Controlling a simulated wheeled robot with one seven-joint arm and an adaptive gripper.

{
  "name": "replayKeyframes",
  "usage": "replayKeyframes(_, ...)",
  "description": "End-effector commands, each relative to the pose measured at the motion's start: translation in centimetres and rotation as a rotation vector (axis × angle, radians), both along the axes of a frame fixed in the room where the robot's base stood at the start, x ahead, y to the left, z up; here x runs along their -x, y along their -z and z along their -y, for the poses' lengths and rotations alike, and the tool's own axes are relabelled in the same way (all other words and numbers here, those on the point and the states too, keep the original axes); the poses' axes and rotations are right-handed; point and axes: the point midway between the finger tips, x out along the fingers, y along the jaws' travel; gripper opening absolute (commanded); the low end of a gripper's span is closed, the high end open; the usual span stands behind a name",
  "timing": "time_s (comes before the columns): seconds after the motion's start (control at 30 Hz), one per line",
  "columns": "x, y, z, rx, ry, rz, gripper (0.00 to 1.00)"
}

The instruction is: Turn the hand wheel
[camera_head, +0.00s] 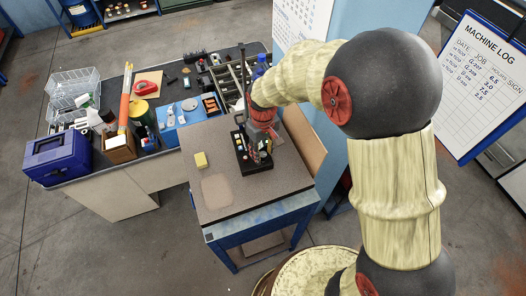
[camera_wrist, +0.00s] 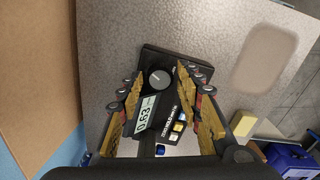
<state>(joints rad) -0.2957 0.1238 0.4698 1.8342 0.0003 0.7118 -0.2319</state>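A black instrument (camera_head: 259,166) stands on the small table under my gripper. In the wrist view the instrument (camera_wrist: 150,54) has a round dark grey knob (camera_wrist: 160,79), a display (camera_wrist: 149,113) reading 0.63 and several small coloured buttons. This knob is the only wheel-like part I can make out on it. My gripper (camera_wrist: 160,73) is open, with its yellow fingers apart on the left and right of the knob. I cannot tell whether the fingertips touch it. In the head view my gripper (camera_head: 262,143) partly hides the instrument.
The small table (camera_head: 240,206) has free room at its front left. A yellow block (camera_head: 201,160) lies left of the instrument. A brown board (camera_head: 304,140) is at the table's right.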

Motion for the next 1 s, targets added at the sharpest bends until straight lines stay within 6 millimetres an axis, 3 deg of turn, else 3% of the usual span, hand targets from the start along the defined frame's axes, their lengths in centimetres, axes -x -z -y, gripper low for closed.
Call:
replayKeyframes(0.1,0.0,0.0,0.0,0.001,0.0,-0.001,0.44)
replayKeyframes(0.47,0.0,-0.3,0.0,0.0,0.0,0.0,0.44)
replayKeyframes(0.57,0.0,-1.4,0.0,0.0,0.0,0.001,0.44)
replayKeyframes(1.0,0.0,-9.7,0.0,0.0,0.0,0.001,0.44)
